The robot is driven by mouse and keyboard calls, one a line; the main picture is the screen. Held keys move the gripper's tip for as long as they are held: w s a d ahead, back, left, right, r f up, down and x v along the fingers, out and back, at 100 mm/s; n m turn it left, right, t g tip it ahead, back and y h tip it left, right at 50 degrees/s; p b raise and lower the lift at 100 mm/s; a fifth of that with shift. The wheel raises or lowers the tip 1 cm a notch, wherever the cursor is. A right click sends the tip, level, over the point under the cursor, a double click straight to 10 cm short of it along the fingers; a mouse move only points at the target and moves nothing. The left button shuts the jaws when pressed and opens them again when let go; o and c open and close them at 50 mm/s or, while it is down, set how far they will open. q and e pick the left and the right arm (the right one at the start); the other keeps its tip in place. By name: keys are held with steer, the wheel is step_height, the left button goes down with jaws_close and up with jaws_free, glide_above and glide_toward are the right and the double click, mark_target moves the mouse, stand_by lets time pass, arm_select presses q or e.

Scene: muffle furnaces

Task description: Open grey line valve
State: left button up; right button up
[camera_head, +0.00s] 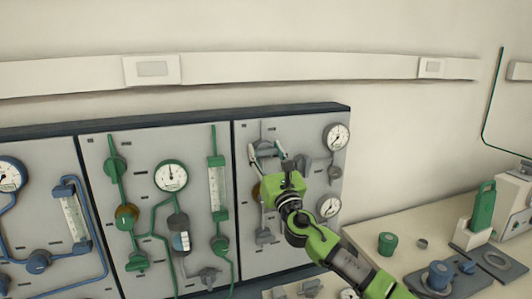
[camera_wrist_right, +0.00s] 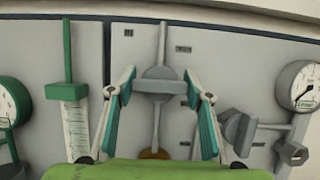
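The grey line panel (camera_head: 248,256) is the right section of the wall board in the head view. In the right wrist view a grey valve (camera_wrist_right: 160,87) with a round body and a crossbar handle sits on a thin vertical grey pipe. My right gripper (camera_wrist_right: 161,76) has its fingers spread, one on each side of this valve, with gaps visible between the fingers and the valve body. In the head view the right gripper (camera_head: 266,151) is at the upper left of the grey panel and partly hides the valve there. My left gripper is not in view.
Pressure gauges (camera_head: 336,136) and another grey valve (camera_wrist_right: 240,130) lie to the right on the grey panel. The green line flowmeter (camera_wrist_right: 76,128) is close on the left. A bench (camera_head: 395,213) with several small items stands at the right.

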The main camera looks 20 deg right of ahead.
steer(key=shift+m+h, duration=0.4)
steer(key=shift+m, duration=0.2)
steer(key=m+h, duration=0.1)
steer(key=m, duration=0.1)
steer(key=m+h, duration=0.1)
steer(key=m, duration=0.2)
steer(key=shift+m+g+h, duration=0.3)
steer(key=m+h, duration=0.1)
steer(key=m, duration=0.2)
steer(key=m+g+h, duration=0.1)
steer(key=m, duration=0.2)
steer(key=shift+g+h, duration=0.3)
steer(key=shift+h, duration=0.1)
steer(key=m, duration=0.2)
steer(key=m+g+h+p, duration=0.1)
steer(key=m, duration=0.2)
steer(key=shift+g+p, duration=0.3)
steer(key=m+g+p, duration=0.1)
steer(key=m+p, duration=0.1)
steer(key=m, duration=0.2)
steer(key=shift+f+g, duration=0.1)
steer(key=shift+g, duration=0.3)
steer(key=shift+m, duration=0.5)
steer(key=o, duration=1.1)
steer(key=shift+d, duration=0.1)
steer(key=shift+s, duration=0.1)
